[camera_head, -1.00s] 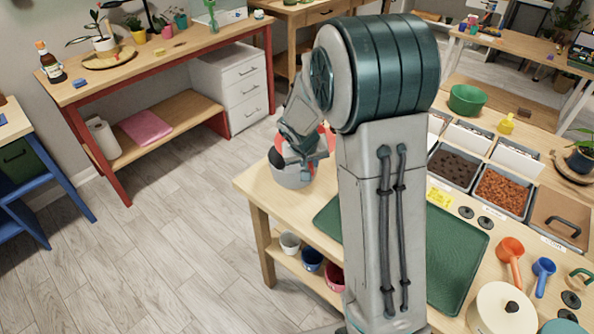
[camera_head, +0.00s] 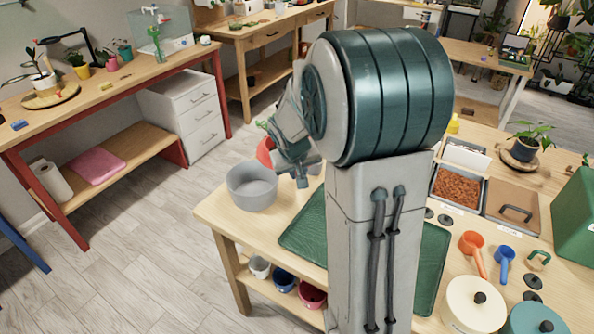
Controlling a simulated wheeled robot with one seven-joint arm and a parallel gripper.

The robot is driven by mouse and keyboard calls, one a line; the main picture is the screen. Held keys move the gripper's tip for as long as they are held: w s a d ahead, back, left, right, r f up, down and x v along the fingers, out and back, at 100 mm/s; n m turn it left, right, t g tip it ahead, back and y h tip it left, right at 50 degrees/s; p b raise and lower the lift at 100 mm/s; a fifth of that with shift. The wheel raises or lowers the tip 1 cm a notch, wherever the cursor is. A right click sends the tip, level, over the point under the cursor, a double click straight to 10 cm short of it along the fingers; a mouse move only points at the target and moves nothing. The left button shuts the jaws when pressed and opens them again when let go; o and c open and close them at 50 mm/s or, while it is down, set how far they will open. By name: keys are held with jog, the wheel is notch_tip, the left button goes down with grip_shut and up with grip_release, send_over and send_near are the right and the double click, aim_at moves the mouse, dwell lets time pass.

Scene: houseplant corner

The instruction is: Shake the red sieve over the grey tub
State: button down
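The grey tub (camera_head: 252,189) stands upright near the far left corner of the wooden worktable, and its visible inside looks empty. Part of the red sieve (camera_head: 265,151) shows just behind and above the tub's right rim, against my wrist. The rest of the sieve is hidden by my arm. My gripper (camera_head: 302,179) is right of the tub, apart from it in the picture. Its fingers are mostly hidden, so I cannot see whether they are closed on the sieve.
My arm covers the middle of a green mat (camera_head: 432,262). To the right are a bin of reddish chips (camera_head: 456,189), an orange scoop (camera_head: 473,249), a blue scoop (camera_head: 503,262), a cream lidded pot (camera_head: 474,305) and a green box (camera_head: 578,215). Small pots (camera_head: 284,279) sit on the lower shelf.

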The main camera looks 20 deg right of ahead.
jog(key=shift+w, duration=0.1)
jog(key=w+a+f+b, duration=0.3)
jog(key=w+a+f, duration=0.1)
jog(key=a, duration=0.6)
jog(key=shift+w+a+f, duration=0.2)
jog(key=shift+w, duration=0.4)
jog(key=shift+f, duration=0.1)
jog(key=shift+f+b, duration=0.8)
jog(key=shift+f, duration=0.55)
